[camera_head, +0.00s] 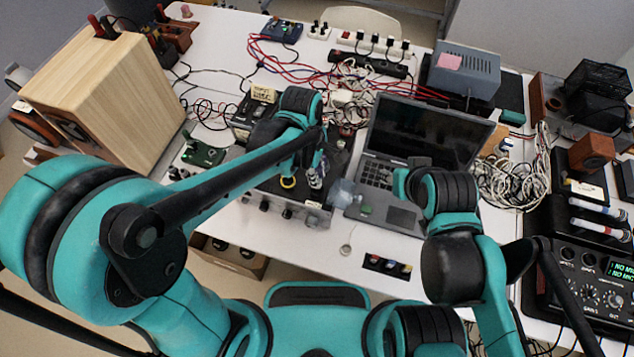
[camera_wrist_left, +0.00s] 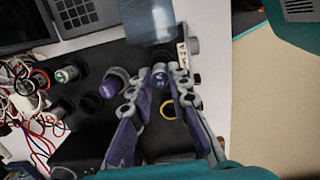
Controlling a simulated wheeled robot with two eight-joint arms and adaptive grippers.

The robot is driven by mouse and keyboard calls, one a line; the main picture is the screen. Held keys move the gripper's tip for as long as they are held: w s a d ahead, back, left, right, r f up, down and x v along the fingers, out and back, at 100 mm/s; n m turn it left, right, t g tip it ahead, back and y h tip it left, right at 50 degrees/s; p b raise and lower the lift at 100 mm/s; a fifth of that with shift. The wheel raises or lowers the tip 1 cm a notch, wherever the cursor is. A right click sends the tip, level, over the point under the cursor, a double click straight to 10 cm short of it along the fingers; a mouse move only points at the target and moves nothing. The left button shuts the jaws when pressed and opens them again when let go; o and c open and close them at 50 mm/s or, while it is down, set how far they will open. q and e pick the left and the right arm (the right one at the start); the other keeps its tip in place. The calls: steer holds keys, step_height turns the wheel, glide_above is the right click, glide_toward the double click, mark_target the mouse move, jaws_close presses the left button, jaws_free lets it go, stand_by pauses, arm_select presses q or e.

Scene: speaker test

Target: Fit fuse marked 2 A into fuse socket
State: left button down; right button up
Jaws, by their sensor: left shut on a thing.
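My left gripper (camera_head: 316,168) is over the dark amplifier-like box (camera_head: 262,192) on the table. In the left wrist view, the left gripper (camera_wrist_left: 160,76) is shut on a small dark piece (camera_wrist_left: 160,79) between its fingertips, apparently the fuse; its marking is too blurred to read surely. A yellow ring (camera_head: 288,182) on the box, perhaps the fuse socket's rim, also shows in the left wrist view (camera_wrist_left: 168,109), below the fingertips in the picture. I cannot tell whether fuse and socket touch. My right gripper (camera_head: 402,182) is above the laptop; its jaws are unclear.
A laptop (camera_head: 400,215) stands open right of the box. A wooden speaker (camera_head: 110,95) stands at left. A small dark holder (camera_head: 386,266) with coloured pieces lies at the front edge.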

arm_select(q)
steer(key=shift+f+b, duration=0.55)
steer(key=shift+f, duration=1.2)
steer(key=shift+f, duration=0.1)
steer(key=shift+f, duration=0.15)
steer(key=c, duration=1.9)
jaws_free()
steer(key=shift+f+b, duration=0.15)
steer(key=shift+b, duration=0.2)
steer(key=o, duration=0.5)
steer(key=shift+c, duration=0.2)
steer(key=shift+r, duration=0.2)
